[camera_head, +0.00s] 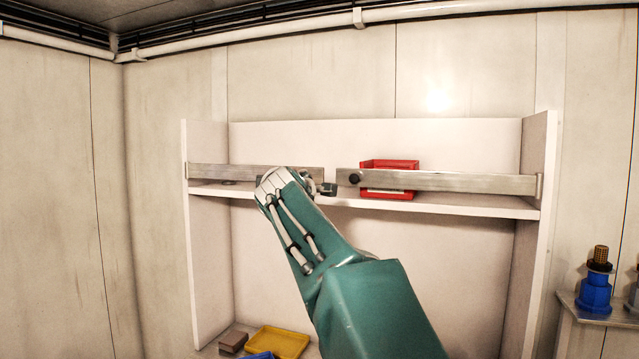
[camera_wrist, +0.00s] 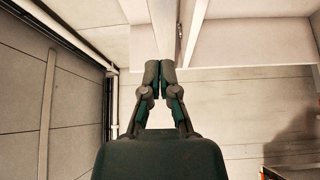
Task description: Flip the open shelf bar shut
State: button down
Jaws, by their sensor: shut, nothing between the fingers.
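A white shelf unit (camera_head: 375,210) stands against the back wall. A metal bar on the left (camera_head: 225,172) runs from the left side panel to near the middle. A longer metal bar on the right (camera_head: 450,181), with a dark knob near its inner end, runs to the right panel. A small gap separates their inner ends. My gripper (camera_head: 329,189) is at the left bar's inner end, just below the gap; I cannot tell whether it touches. In the wrist view my gripper (camera_wrist: 160,66) has its fingertips together and empty, close to a pale strip.
A red bin (camera_head: 389,165) sits on the shelf behind the right bar. Below are a yellow tray (camera_head: 278,342) and a brown block (camera_head: 233,341). A blue fitting (camera_head: 595,290) stands on a side surface at right. A pipe runs along the wall top.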

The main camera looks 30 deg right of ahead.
jog(key=s+d, duration=0.6)
jog(key=d, duration=0.4)
jog(key=shift+f, duration=0.2)
dwell(0.8)
